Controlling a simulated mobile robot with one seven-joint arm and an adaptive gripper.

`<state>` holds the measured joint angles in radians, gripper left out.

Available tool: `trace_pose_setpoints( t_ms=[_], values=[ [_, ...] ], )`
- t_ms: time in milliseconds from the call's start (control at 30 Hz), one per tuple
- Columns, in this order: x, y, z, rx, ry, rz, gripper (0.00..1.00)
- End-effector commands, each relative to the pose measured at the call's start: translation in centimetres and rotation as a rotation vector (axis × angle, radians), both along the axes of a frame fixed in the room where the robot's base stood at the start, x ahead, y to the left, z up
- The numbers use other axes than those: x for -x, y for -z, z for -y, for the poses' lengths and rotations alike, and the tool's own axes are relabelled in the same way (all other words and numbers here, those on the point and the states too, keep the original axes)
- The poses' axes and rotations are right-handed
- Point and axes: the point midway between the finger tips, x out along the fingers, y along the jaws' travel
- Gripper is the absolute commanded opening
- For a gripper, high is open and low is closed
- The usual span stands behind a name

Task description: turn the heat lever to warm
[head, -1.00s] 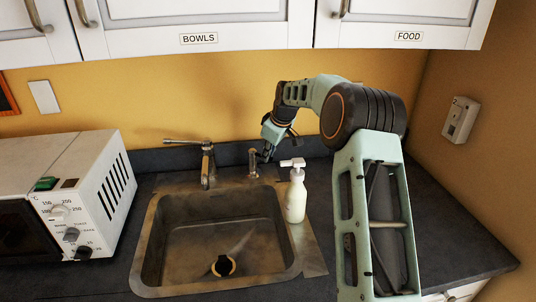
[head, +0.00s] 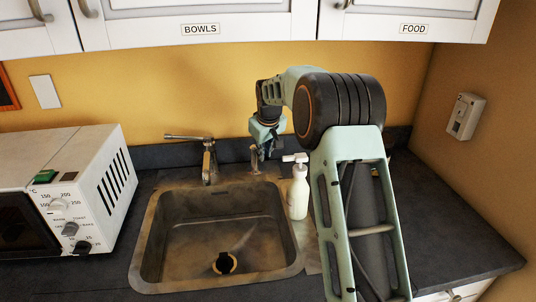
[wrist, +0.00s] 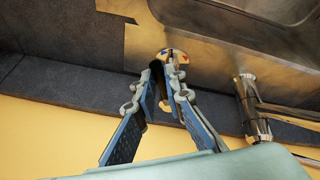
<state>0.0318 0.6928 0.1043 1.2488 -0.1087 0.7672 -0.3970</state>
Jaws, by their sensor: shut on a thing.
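The heat lever (head: 254,160) stands on the sink's back ledge, right of the faucet. In the wrist view, its pale round top (wrist: 172,54) carries small red and blue marks. My gripper (head: 261,153) reaches down to it from the right in the head view. In the wrist view my gripper (wrist: 163,76) has its fingertips close together beside the round top, shut on the lever. The gripped part is mostly hidden by the fingers, so the lever's exact setting cannot be read.
The faucet (head: 208,165) stands just left of the lever. A white soap pump bottle (head: 298,192) stands close on the right, near my arm. The metal sink (head: 150,240) opens in front. A microwave (head: 105,185) is on the left, and cupboards (head: 260,22) hang above.

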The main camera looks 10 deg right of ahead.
Motion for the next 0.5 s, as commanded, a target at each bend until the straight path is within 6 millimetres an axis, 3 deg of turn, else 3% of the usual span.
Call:
trace_pose_setpoints(
  t_ms=[500],
  values=[
    [0.5, -0.1, -2.7, 0.001, 0.354, -0.001, 0.0]
  ],
)
